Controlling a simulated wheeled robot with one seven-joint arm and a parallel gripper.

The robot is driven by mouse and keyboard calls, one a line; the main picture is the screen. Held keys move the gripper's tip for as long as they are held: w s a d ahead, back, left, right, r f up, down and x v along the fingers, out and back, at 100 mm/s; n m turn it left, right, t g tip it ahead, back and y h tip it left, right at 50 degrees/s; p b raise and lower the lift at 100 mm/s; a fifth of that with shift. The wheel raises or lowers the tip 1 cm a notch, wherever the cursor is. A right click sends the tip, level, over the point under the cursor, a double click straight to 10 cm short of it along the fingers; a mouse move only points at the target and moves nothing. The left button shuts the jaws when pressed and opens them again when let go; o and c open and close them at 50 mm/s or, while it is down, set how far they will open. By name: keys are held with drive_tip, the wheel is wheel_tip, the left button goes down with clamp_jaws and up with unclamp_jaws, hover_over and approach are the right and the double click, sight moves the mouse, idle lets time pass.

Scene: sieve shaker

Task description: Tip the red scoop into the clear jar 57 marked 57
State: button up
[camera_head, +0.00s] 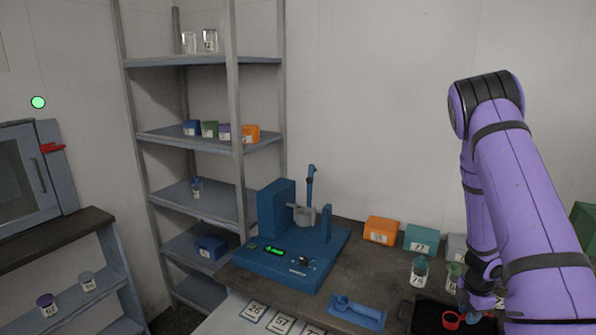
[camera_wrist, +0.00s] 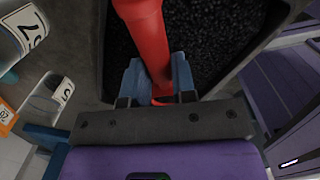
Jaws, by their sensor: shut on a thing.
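My gripper (camera_wrist: 156,84) is shut on the handle of the red scoop (camera_wrist: 148,35), seen close up in the wrist view. In the head view the red scoop (camera_head: 450,321) is low over the black tray of dark granules, at the bottom right. The scoop's bowl is out of the wrist view, so its contents cannot be told there. A clear jar (camera_wrist: 12,42) at the wrist view's upper left has a white label that appears to read 57.
The black tray (camera_head: 428,314) holds dark granules (camera_wrist: 215,40). A blue sieve shaker (camera_head: 290,262) stands at the table's left. A blue scoop-shaped holder (camera_head: 357,312) and numbered cards (camera_head: 281,323) lie in front. Orange (camera_head: 381,230) and teal (camera_head: 421,239) boxes stand behind.

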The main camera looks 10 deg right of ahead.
sight(459, 317)
drive_tip(key=shift+a+h, duration=0.25)
drive_tip(key=shift+h, duration=0.45)
drive_tip(key=shift+a+h, duration=0.25)
drive_tip(key=shift+h, duration=0.45)
drive_tip(key=shift+f, duration=0.15)
drive_tip(key=shift+w+a+f+y, duration=0.1)
drive_tip(key=shift+a+f+y, duration=0.25)
drive_tip(key=shift+f+y, duration=0.4)
drive_tip(key=shift+a+r, duration=0.1)
drive_tip(key=shift+a, duration=0.05)
drive_tip(key=shift+a+r+g+h, duration=0.15)
drive_tip(key=shift+a+r+h, duration=0.1)
drive_tip(key=shift+h, duration=0.45)
drive_tip(key=shift+a+r+g+h, duration=0.15)
drive_tip(key=shift+a+r+h, duration=0.05)
drive_tip(key=shift+h, duration=0.45)
drive_tip(key=shift+a+r, duration=0.1)
drive_tip(key=shift+a+r+h, duration=0.1)
drive_tip(key=shift+r+h, duration=0.05)
drive_tip(key=shift+h, duration=0.45)
drive_tip(key=shift+w+a+r+h, duration=0.1)
drive_tip(key=shift+a+r+h, duration=0.3)
drive_tip(key=shift+h, duration=0.6)
drive_tip(key=shift+r, duration=0.1)
